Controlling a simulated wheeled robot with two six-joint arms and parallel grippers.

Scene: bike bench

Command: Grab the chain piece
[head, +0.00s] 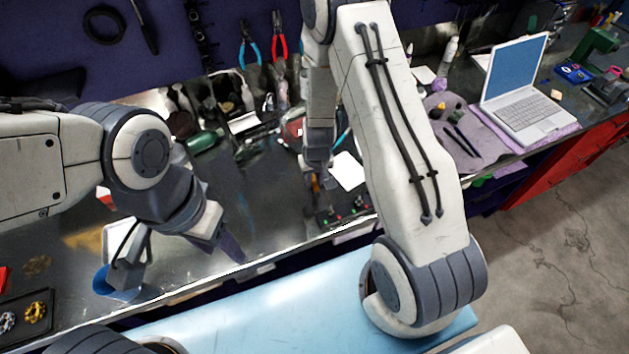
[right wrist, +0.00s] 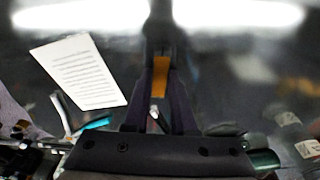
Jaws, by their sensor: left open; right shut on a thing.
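In the right wrist view, my right gripper (right wrist: 160,100) is shut on a small flat orange-brown piece (right wrist: 160,77). It may be the chain piece, but no links can be made out. My left gripper (head: 178,252) is open and empty, fingers spread over the left of the bench, one finger in front of a blue cup (head: 118,290).
A dark tray (head: 12,330) with gold and silver toothed parts lies at the lower left. A white paper sheet (right wrist: 80,72) lies left of my right gripper. A laptop (head: 525,95) and grey cloth (head: 465,140) are at the right. Tools crowd the back; a light-blue surface (head: 260,305) lies in front.

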